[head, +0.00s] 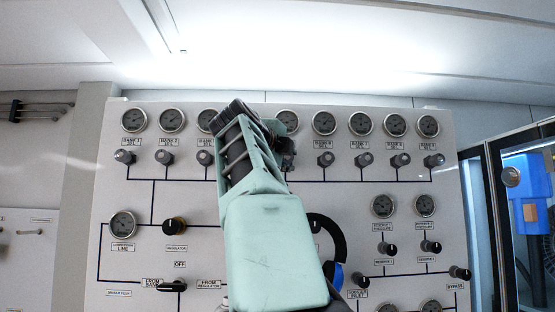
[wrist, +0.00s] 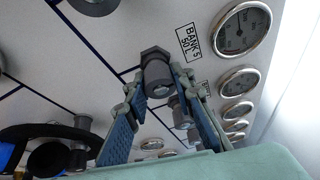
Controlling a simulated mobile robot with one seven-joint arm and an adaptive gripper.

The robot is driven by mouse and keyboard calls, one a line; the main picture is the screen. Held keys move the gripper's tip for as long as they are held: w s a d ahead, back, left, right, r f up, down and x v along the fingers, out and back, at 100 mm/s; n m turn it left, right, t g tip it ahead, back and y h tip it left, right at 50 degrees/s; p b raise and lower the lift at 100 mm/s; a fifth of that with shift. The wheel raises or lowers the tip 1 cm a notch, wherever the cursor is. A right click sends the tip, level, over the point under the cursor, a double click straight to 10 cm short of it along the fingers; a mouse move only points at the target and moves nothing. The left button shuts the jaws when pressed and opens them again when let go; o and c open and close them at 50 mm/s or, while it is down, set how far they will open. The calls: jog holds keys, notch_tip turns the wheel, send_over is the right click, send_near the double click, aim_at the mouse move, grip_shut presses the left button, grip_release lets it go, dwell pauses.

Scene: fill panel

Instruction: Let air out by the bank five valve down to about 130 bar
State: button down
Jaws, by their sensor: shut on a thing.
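The bank five valve knob (wrist: 157,72) is a dark grey knob in the wrist view, under a label (wrist: 189,42) that reads BANK 5, 50 L. My gripper (wrist: 162,88) is shut on this knob, with one blue-padded finger on each side. In the head view my gripper (head: 286,152) is at the upper row of valves, and my arm hides most of it and the knob. The bank five gauge (wrist: 241,30) is beside the label in the wrist view; its needle is too small to read in bar. It also shows partly in the head view (head: 287,121).
Neighbouring bank gauges (head: 323,123) and knobs (head: 325,159) stand close on the right. More gauges (head: 172,120) are on the left. A blue object (head: 527,190) stands at far right.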

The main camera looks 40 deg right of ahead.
jog(key=shift+r+m, duration=0.15)
jog(key=shift+m, duration=0.45)
jog(key=shift+y, duration=0.3)
jog(key=c, duration=1.6)
grip_release()
jog(key=shift+s, duration=0.1)
jog(key=v, duration=1.2)
